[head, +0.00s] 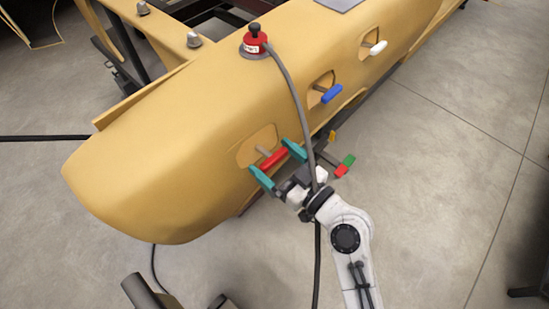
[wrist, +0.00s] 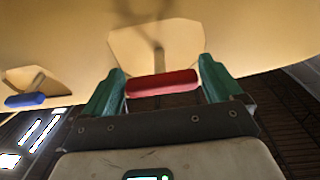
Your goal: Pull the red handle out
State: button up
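The red handle (head: 273,159) is a bar on a short grey stem, standing out from a recess in the yellow shell (head: 160,140). In the wrist view the red handle (wrist: 162,83) lies crosswise before the pale recess. My gripper (head: 278,165) has one teal finger at each end of the bar. In the wrist view the fingers of my gripper (wrist: 162,84) meet both bar ends with no clear gap, so it looks shut on the handle lengthwise.
A blue handle (head: 332,93) and a white handle (head: 377,48) sit farther along the shell. A red-based knob (head: 255,41) is on top. A grey cable (head: 297,90) passes beside my gripper. The concrete floor (head: 440,190) at right is mostly clear.

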jog(key=shift+o, duration=0.5)
jog(key=b+v, duration=0.3)
jog(key=v, duration=0.7)
jog(key=shift+s+d, duration=0.25)
